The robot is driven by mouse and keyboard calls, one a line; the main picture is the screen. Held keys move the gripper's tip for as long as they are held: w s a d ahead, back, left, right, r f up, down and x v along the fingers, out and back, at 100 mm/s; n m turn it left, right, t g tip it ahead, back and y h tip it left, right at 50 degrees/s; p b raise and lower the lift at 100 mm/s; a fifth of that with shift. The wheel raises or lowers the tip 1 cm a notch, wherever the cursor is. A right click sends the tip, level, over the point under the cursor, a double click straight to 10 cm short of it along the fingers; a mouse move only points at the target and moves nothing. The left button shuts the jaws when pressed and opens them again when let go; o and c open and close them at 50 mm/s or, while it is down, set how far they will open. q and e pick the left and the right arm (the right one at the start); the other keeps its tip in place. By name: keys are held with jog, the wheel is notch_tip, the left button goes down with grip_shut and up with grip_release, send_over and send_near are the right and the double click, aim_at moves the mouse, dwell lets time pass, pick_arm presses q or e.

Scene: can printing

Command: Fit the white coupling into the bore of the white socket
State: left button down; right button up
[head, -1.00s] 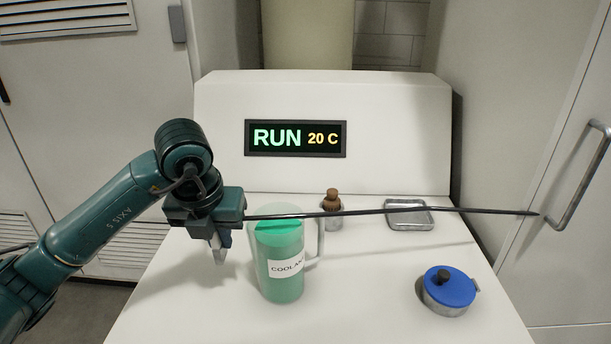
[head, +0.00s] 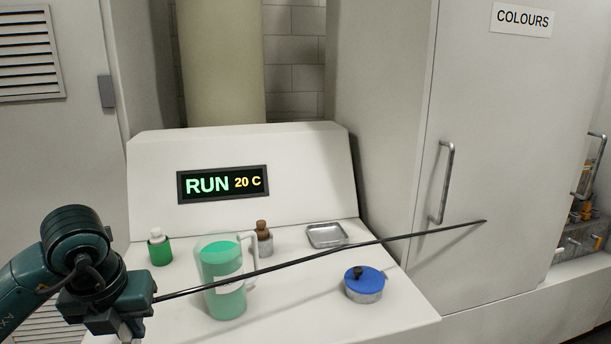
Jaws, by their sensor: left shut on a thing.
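My left gripper (head: 130,312) is low at the left edge of the head view, left of the coolant jug. It is shut on a long, thin, dark rod (head: 330,255) that reaches right across the picture, passing in front of the jug. The rod's far end shows against the cabinet door, right of its handle. I cannot make out the white coupling or the white socket. My right gripper is not in view.
On the white bench (head: 290,300) stand a green-filled jug (head: 224,262), a green bottle (head: 160,251), a corked jar (head: 264,240), a metal tray (head: 326,235) and a blue-lidded pot (head: 363,284). A cabinet door (head: 490,130) marked COLOURS is at right. Shelved items (head: 583,210) show at far right.

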pick_arm(q)
jog(key=shift+s+d+f+m+h, duration=0.15)
jog(key=shift+s+m+h, duration=0.15)
jog(key=shift+m, duration=0.6)
jog(key=s+d+f+n+g, duration=0.1)
jog(key=d+f+n+g, duration=0.2)
jog(key=n, duration=1.4)
jog(key=s+d+f+n+g, duration=0.2)
jog(key=d+f+n+g, duration=0.1)
jog(key=n, duration=1.5)
jog(key=shift+d+f, duration=0.35)
jog(key=shift+f, duration=0.1)
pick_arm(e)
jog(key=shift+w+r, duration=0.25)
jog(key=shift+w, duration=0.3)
